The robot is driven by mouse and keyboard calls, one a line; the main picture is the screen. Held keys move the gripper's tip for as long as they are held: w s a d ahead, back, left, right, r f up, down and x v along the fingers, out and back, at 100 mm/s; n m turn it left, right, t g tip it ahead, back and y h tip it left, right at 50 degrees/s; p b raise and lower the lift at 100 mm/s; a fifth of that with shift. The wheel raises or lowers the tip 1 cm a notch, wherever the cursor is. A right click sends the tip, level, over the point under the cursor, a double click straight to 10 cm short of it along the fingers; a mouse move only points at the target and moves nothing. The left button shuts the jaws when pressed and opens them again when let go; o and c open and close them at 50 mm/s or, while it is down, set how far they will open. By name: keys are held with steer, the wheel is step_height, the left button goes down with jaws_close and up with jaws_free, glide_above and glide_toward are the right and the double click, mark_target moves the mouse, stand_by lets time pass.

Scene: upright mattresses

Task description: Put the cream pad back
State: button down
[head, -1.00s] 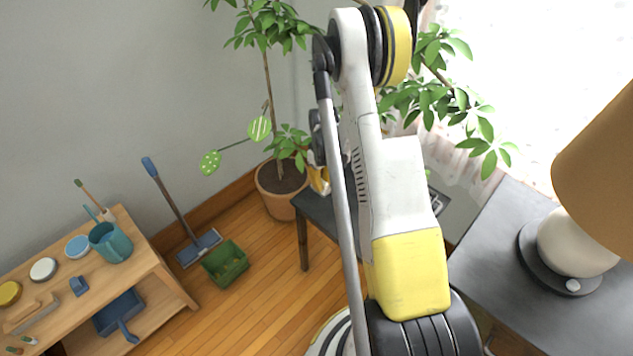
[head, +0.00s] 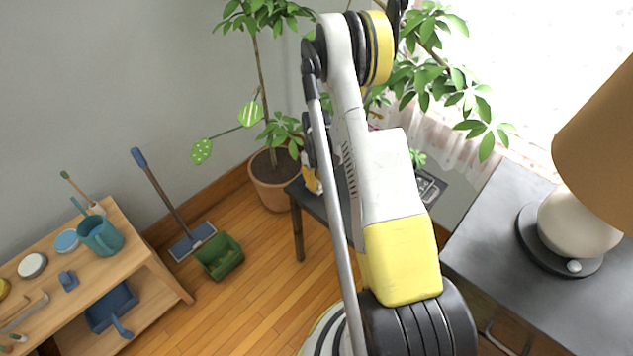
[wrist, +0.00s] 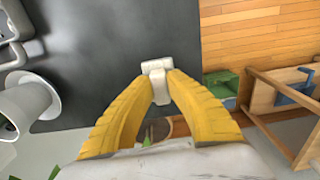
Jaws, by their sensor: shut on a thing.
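In the wrist view my gripper (wrist: 160,86) has its two yellow fingers shut on a small off-white piece, the cream pad (wrist: 157,67). It shows as a short block with a narrower part between the fingertips. Behind it in that view is a dark tabletop (wrist: 90,50); I cannot tell whether the pad touches it. In the head view my arm hides most of the gripper, and only a bit of yellow shows beside the dark table (head: 312,205). The pad is not visible there.
A wooden shelf unit (head: 150,262) with a teal mug (head: 100,236) and round discs stands at left. A green crate (head: 220,258), a broom (head: 165,195) and a potted plant (head: 270,180) stand near the wall. A lamp (head: 575,225) stands on a grey table at right. Some wooden floor is clear.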

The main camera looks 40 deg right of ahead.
steer(key=shift+f, duration=0.55)
steer(key=c, duration=1.4)
jaws_free()
steer(key=a+r+t, duration=0.1)
steer(key=a+r, duration=0.3)
steer(key=r, duration=0.8)
steer(key=a+r+t, duration=0.1)
steer(key=a+r, duration=0.2)
steer(key=r, duration=0.9)
steer(key=s+a+r+t, duration=0.2)
steer(key=s+a+r, duration=0.4)
steer(key=s+a, duration=0.2)
steer(key=s+a+r+m+t, duration=0.1)
steer(key=s+a+r+t, duration=0.2)
steer(key=s+a+r, duration=0.4)
steer(key=a, duration=0.3)
steer(key=shift+s+a+m, duration=0.15)
steer(key=shift+s+m, duration=0.15)
steer(key=shift+s, duration=0.1)
